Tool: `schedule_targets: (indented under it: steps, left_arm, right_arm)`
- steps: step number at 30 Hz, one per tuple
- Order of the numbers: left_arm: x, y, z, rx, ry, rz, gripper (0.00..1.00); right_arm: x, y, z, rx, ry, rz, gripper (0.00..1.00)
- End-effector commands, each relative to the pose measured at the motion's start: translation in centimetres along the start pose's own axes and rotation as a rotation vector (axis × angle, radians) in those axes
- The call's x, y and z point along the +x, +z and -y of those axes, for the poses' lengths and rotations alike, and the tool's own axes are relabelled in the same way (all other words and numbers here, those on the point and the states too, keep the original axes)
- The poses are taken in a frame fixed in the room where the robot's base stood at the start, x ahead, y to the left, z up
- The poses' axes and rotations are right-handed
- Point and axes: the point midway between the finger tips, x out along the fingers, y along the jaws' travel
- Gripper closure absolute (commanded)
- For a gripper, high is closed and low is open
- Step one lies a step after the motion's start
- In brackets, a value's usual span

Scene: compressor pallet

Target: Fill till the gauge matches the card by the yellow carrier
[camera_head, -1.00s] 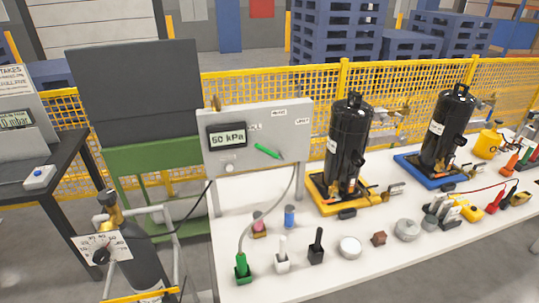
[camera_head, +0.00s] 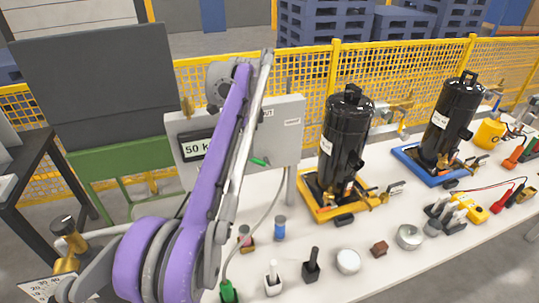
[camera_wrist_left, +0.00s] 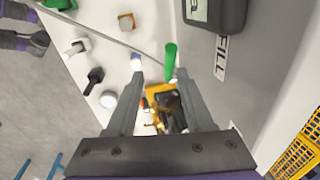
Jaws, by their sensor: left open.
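The gauge (camera_head: 197,146) on the grey panel (camera_head: 285,143) shows "50 k"; my left arm covers the rest. The green lever (camera_head: 259,162) sits on the panel, partly behind my arm. It also shows in the left wrist view (camera_wrist_left: 170,62), beside the FILL label (camera_wrist_left: 221,57). My left gripper (camera_wrist_left: 160,76) is open and empty, with the lever just beyond its fingertips. In the head view my arm hides the fingers. The yellow carrier (camera_head: 317,211) holds a black compressor (camera_head: 345,140) with a white label (camera_head: 328,147); I cannot read it. My right gripper is out of view.
The white table (camera_head: 385,272) carries a white pot (camera_head: 347,261), a brown block (camera_head: 379,249), a blue-capped bottle (camera_head: 279,228) and a green connector (camera_head: 228,292) on a hose. A second compressor stands on a blue carrier (camera_head: 424,170) further right. Yellow fencing (camera_head: 310,75) runs behind.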

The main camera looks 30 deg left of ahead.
Motion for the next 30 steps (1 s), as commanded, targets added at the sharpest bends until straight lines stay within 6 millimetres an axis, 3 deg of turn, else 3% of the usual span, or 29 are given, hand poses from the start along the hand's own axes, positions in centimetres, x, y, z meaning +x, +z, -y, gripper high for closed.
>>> schedule_targets:
  steps: [3,8,21,30]
  left_arm:
    - [0.1,0.7,1.3,0.036,0.012,0.01,0.48]
    - [1.0,1.0,1.6,0.051,0.017,0.014,0.48]
    - [8.8,1.0,1.4,0.049,0.015,0.013,0.48]
    - [10.9,1.0,1.4,0.049,0.015,0.012,0.48]
  right_arm:
    - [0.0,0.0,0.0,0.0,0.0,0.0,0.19]
    - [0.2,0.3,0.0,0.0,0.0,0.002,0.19]
    - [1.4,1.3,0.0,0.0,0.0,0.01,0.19]
    - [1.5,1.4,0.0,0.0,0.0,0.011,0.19]
